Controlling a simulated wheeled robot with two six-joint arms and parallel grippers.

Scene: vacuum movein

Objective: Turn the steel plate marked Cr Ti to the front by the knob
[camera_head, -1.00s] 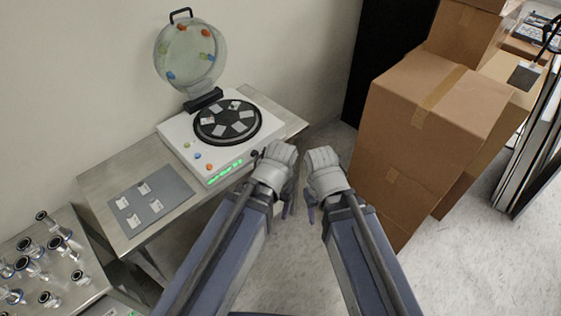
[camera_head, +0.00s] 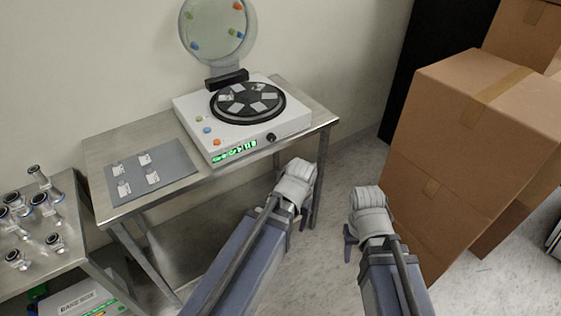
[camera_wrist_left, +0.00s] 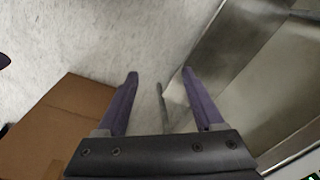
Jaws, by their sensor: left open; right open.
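A white machine (camera_head: 236,135) with a green lit display stands on a steel table. On its top is a black round carousel (camera_head: 248,115) holding several steel plates (camera_head: 240,88); their marks are too small to read. A black knob (camera_head: 271,137) sits on its front face, right of the display. A clear round lid (camera_head: 217,28) stands open behind. My left gripper (camera_head: 285,222) is in front of and below the table's right end, apart from the knob; its open, empty fingers show in the left wrist view (camera_wrist_left: 158,78). My right gripper (camera_head: 349,240) is farther right, over the floor, open.
A grey mat (camera_head: 180,163) with several small plates lies left of the machine on the table (camera_head: 110,155). Metal fittings (camera_head: 45,205) stand on a lower table at left. Cardboard boxes (camera_head: 470,130) stack at right. Floor between is clear.

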